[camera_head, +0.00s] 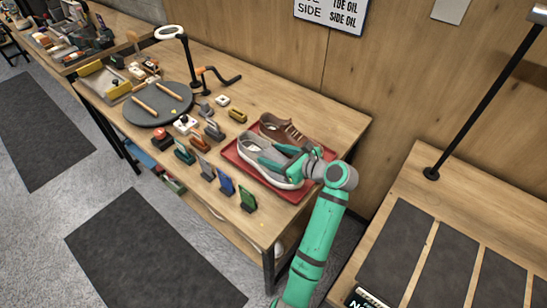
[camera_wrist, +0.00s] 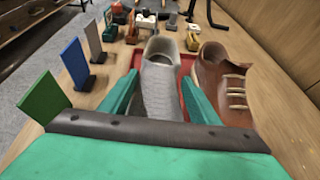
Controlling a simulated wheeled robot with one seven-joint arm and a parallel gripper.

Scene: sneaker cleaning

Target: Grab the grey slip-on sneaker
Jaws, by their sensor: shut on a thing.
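The grey slip-on sneaker (camera_head: 262,160) sits on a red tray (camera_head: 231,153), beside a brown lace-up shoe (camera_head: 283,129). In the wrist view the grey sneaker (camera_wrist: 161,82) stands upright between my two green fingers. My gripper (camera_head: 281,158) comes from the right in the head view and is shut on the sneaker, one finger along each side. In the wrist view my gripper (camera_wrist: 158,92) covers the near end of the sneaker. The brown shoe (camera_wrist: 226,82) is just right of the right finger. I cannot tell whether the sneaker is lifted off the tray.
Several upright coloured cards, such as the blue one (camera_head: 225,182) and green one (camera_head: 247,199), stand left of the tray. A round dark turntable (camera_head: 158,105) and a lamp (camera_head: 171,32) are farther back. The wooden table's right corner (camera_head: 350,122) is bare.

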